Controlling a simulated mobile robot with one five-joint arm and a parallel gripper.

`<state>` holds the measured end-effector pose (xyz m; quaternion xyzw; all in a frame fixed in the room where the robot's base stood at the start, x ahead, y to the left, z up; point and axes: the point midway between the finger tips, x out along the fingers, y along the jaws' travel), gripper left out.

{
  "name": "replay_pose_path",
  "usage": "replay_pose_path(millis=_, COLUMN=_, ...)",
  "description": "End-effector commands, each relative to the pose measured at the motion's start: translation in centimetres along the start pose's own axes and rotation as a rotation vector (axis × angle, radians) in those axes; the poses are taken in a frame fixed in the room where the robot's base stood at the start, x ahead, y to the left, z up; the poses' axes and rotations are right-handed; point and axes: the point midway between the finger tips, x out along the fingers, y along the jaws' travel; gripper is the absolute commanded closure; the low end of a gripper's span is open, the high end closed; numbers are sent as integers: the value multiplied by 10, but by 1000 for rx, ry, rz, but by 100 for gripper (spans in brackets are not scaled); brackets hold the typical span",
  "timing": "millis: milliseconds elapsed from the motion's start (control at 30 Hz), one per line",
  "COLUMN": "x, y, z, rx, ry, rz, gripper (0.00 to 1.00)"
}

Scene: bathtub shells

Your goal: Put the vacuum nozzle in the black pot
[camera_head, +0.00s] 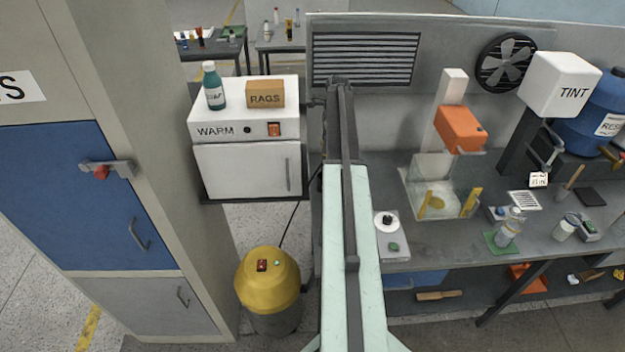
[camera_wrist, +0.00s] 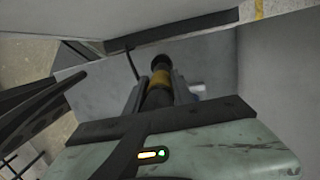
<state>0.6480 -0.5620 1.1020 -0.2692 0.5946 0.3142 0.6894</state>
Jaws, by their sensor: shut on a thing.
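My gripper (camera_wrist: 160,92) shows in the wrist view with a finger on each side of a dark, rod-like thing with a yellow band, which looks like the vacuum nozzle (camera_wrist: 160,79). It is shut on it, and the nozzle's round dark end points away from me. In the head view my arm reaches up the middle, and I cannot make out the gripper or nozzle at its far end. A yellow-topped vacuum canister (camera_head: 268,278) stands on the floor left of my arm, with a thin black line rising from it. I cannot make out the black pot in either view.
A white WARM cabinet (camera_head: 247,170), with a bottle (camera_head: 213,88) and a RAGS box (camera_head: 265,94) on top, is close left of my arm. A cluttered grey bench (camera_head: 455,240) is on the right. A vent panel (camera_head: 365,60) and a fan (camera_head: 506,62) are behind it.

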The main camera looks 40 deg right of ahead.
Motion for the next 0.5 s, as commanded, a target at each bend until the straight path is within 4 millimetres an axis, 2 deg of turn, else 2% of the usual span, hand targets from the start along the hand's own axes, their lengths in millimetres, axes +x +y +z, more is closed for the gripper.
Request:
replay_pose_path(millis=167, x=12, y=0, z=4, rx=-7, ry=0, rz=1, gripper=100)
replay_pose_path(millis=400, x=63, y=0, z=0, rx=-12, ry=0, rz=2, gripper=100)
replay_pose_path(millis=500, x=69, y=0, z=0, rx=-13, ry=-1, rz=2, gripper=100)
